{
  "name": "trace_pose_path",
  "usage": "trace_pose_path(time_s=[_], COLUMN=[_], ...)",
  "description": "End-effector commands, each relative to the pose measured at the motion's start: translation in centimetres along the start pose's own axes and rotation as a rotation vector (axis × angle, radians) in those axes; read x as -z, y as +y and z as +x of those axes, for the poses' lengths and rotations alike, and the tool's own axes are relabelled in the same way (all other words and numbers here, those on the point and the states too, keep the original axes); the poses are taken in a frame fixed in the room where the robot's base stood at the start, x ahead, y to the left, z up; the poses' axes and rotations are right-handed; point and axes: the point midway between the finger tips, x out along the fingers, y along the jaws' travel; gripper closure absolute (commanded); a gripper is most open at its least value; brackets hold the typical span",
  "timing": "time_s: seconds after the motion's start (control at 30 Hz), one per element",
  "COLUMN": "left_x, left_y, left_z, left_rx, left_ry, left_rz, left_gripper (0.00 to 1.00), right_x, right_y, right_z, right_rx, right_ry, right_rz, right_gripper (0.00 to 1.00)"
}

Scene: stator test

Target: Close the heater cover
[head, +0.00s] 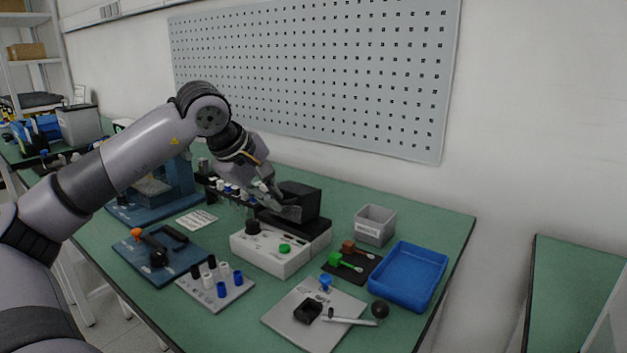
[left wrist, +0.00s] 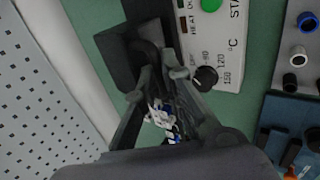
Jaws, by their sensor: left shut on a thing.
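The heater is a white box (head: 268,251) with a green button and a black knob on its front, standing mid-table. Its black cover (head: 306,197) stands at the back of the box, above a dark top. My left gripper (head: 284,209) reaches in from the left and is shut at the near side of the cover. In the left wrist view, the fingers (left wrist: 158,78) close on a dark part of the cover (left wrist: 122,50). The fingers hide that part, so its exact shape cannot be told. The white box (left wrist: 222,45) shows its dial there. My right gripper is not in view.
A blue tray (head: 407,275), a grey bin (head: 375,225) and a dark mat with small coloured parts (head: 350,262) lie to the right. White and blue pegs on a plate (head: 215,287) stand in front. A blue board (head: 160,255) lies left. A pegboard wall (head: 320,75) rises behind.

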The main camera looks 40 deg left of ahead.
Motion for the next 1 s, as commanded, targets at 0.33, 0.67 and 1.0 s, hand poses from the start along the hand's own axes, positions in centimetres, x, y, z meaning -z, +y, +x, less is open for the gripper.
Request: trace_pose_path(time_s=[0.33,0.67,1.0], left_x=[0.0,0.0,0.0], left_y=[-0.5,-1.3,-1.6], left_z=[0.1,0.8,0.7], left_rx=[0.000,0.000,0.002], left_ry=[0.002,0.003,0.001], left_rz=[0.003,0.003,0.003], left_gripper=[1.00,1.00,0.88], right_x=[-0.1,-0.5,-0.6], right_y=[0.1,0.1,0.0], right_z=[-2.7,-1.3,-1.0], right_rx=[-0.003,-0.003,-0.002], right_ry=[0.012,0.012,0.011], right_rz=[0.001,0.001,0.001], right_gripper=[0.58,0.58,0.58])
